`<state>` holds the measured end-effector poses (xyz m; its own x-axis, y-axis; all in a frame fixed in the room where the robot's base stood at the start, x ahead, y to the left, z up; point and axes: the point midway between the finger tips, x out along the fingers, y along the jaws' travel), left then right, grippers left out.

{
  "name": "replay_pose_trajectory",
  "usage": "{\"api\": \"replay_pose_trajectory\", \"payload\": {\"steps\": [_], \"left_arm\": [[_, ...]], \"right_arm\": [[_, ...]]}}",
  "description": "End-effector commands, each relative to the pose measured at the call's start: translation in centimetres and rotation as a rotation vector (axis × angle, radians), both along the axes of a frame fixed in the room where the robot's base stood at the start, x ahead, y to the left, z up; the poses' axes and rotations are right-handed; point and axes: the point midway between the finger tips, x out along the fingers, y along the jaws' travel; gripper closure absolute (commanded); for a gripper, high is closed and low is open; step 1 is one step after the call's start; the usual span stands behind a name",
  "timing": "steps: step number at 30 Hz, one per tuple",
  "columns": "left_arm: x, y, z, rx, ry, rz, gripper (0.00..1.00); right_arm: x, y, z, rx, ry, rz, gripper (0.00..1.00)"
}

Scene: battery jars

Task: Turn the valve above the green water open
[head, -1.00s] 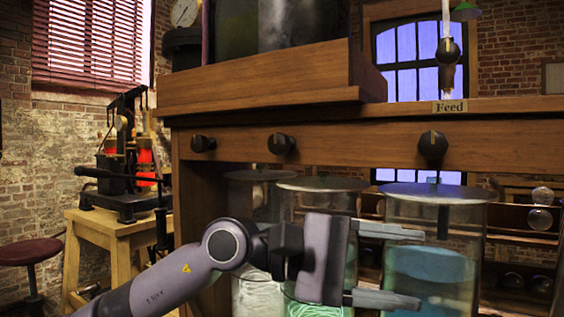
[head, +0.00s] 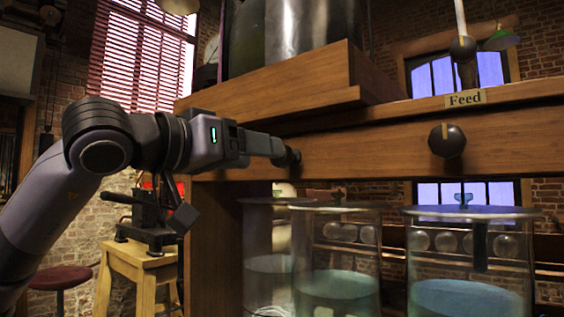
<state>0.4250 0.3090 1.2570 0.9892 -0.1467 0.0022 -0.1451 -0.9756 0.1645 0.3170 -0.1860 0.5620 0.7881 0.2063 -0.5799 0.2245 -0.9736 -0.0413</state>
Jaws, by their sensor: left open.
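The middle glass jar (head: 337,240) holds pale green-teal water (head: 338,286). My left gripper (head: 280,152) is raised to the wooden beam above the jars, seen from the side with its fingers pointing right. It is open. A dark valve knob (head: 293,158) shows just at its fingertips, above and slightly left of the middle jar. The gripper covers part of this knob, so its angle and whether the fingers touch it cannot be told. Another dark round knob (head: 447,140) with a light pointer mark sits on the beam above the right jar. My right gripper is not in view.
The right jar (head: 470,250) holds blue water, and the left jar (head: 268,240) pale water. A "Feed" label (head: 465,99) is on the beam (head: 380,148). A wooden ledge (head: 280,95) with tanks overhangs my gripper. A stool (head: 62,278) and machine stand (head: 140,262) are behind left.

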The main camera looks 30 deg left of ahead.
Motion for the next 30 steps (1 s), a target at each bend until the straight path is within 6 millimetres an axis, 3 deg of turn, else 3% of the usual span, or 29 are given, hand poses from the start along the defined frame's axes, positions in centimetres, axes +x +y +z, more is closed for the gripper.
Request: {"api": "replay_pose_trajectory", "payload": {"steps": [12, 22, 23, 27, 28, 30], "left_arm": [[5.7, -1.0, 0.0, -0.003, 0.003, -0.003, 0.35], [6.3, -1.1, 0.0, -0.003, 0.002, -0.003, 0.35], [6.3, -1.1, 0.0, -0.003, 0.002, -0.003, 0.38], [6.3, -1.1, 0.0, -0.004, 0.002, -0.003, 0.84], [6.3, -1.1, 0.0, -0.004, 0.002, -0.003, 0.91], [6.3, -1.0, 0.0, -0.004, 0.003, -0.003, 0.91]], "right_arm": [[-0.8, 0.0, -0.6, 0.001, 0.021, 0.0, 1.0], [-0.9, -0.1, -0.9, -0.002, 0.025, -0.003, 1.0], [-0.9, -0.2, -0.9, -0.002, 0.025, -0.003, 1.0], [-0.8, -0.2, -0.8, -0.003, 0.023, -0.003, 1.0], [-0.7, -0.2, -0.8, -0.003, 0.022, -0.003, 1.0], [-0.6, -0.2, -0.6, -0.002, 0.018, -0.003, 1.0]]}}
